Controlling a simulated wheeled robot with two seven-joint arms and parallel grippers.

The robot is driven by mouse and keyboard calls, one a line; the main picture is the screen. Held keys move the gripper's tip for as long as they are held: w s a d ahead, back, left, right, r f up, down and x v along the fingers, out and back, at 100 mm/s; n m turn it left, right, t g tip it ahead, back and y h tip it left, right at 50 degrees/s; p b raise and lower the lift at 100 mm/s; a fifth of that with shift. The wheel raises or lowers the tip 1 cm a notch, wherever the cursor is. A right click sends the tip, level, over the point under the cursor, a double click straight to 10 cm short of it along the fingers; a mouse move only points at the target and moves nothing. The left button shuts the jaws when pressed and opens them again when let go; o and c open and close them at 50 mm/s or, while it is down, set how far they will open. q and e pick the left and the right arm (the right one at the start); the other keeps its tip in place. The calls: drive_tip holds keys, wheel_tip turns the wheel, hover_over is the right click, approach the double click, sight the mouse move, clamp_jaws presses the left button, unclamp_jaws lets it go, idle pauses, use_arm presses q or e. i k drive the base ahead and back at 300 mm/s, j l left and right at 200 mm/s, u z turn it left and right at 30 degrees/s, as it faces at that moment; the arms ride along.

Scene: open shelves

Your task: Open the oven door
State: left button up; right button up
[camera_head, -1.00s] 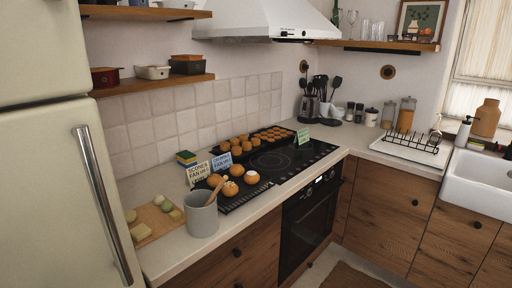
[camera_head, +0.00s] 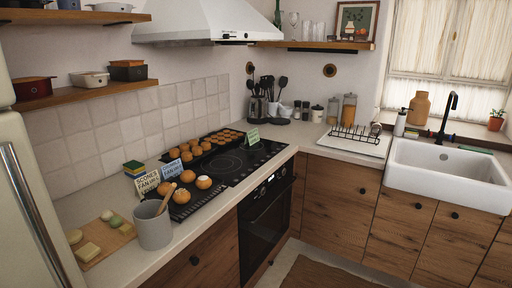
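The oven (camera_head: 265,226) is built into the wooden lower cabinets below the black hob (camera_head: 232,161). Its black glass door is shut, with a bar handle (camera_head: 267,207) across the top and a control strip with knobs (camera_head: 272,181) above. I see the front at a slant from the left. Neither of my grippers shows in the view.
Trays of buns (camera_head: 187,196) and small signs (camera_head: 146,184) sit on the hob and counter. A grey crock (camera_head: 154,227) stands near the counter's front edge. A fridge with a long handle (camera_head: 36,219) is close at left. A brown rug (camera_head: 325,274) lies on open floor.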

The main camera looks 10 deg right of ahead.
sight(257, 239)
drive_tip(key=i+l+z, duration=0.55)
drive_tip(key=i, duration=0.45)
drive_tip(key=i+l+z, duration=0.3)
drive_tip(key=i, duration=0.2)
drive_tip(key=j, duration=0.1)
